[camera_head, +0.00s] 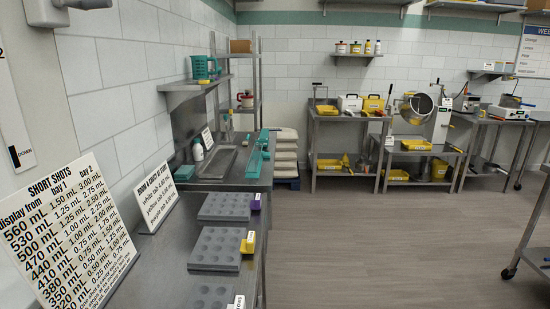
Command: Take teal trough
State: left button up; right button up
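A long teal trough-like piece (257,158) lies on the far end of the metal counter at the left, along its right edge. A taller teal part rises at its far end; the two cannot be told apart clearly at this size. A small flat teal item (184,173) lies at the counter's wall side. Neither of my grippers is in view.
Grey mould trays (225,206) with round cavities lie on the nearer counter, below signs (75,230). A grey metal tray (212,162) lies beside the teal piece. A teal jug (205,67) stands on a wall shelf.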

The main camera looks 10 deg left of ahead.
aim_at(253, 170)
jog(key=i+l, duration=0.45)
jog(key=i+l+u, duration=0.1)
jog(key=i+l, duration=0.35)
jog(key=l, duration=0.2)
jog(key=i+l, duration=0.45)
jog(key=l, duration=0.15)
jog(key=i+j+u, duration=0.05)
